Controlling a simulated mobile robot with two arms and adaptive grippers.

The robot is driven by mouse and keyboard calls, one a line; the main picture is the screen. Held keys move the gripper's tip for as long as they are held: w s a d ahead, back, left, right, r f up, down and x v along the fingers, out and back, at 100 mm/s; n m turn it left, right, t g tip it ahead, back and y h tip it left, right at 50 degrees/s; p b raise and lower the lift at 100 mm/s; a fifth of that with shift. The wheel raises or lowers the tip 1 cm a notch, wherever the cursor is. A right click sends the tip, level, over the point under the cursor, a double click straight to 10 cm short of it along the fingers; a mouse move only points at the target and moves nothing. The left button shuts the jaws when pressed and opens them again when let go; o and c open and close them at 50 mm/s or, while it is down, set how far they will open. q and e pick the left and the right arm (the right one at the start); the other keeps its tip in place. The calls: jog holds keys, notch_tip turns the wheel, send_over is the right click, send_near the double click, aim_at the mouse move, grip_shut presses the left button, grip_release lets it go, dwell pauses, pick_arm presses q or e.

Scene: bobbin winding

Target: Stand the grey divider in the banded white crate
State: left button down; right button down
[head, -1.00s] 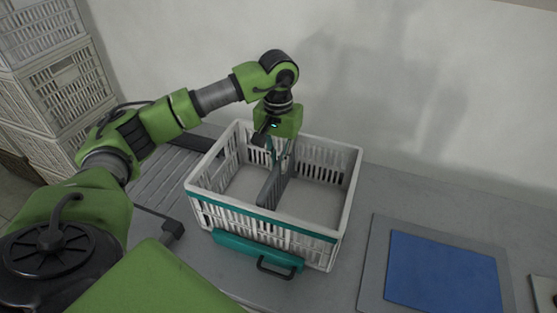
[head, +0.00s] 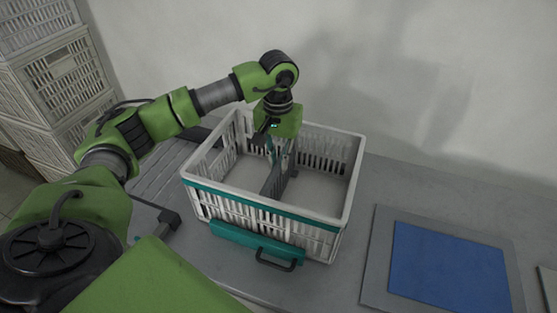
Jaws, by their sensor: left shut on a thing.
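The white crate (head: 343,215) with a teal band stands on the grey table, its open top facing up. The grey divider (head: 272,182) is upright inside it, running from the front towards the back near the middle. My left gripper (head: 281,155) points down into the crate and is shut on the divider's upper edge. The gripper's fingers partly hide the divider's far part. The front wall hides its lower edge, so I cannot tell whether it touches the floor. My right gripper is not in view.
A teal bar with a black handle (head: 256,243) lies along the crate's front. A blue mat on a grey board (head: 449,268) lies to the right. Stacked pale crates (head: 55,85) stand at the far left. A wall is behind the table.

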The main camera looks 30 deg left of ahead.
pick_arm(q)
jog(key=shift+r, duration=0.1)
jog(key=c, duration=2)
grip_release()
jog(key=shift+o, duration=0.2)
notch_tip(320, 180, up, 12)
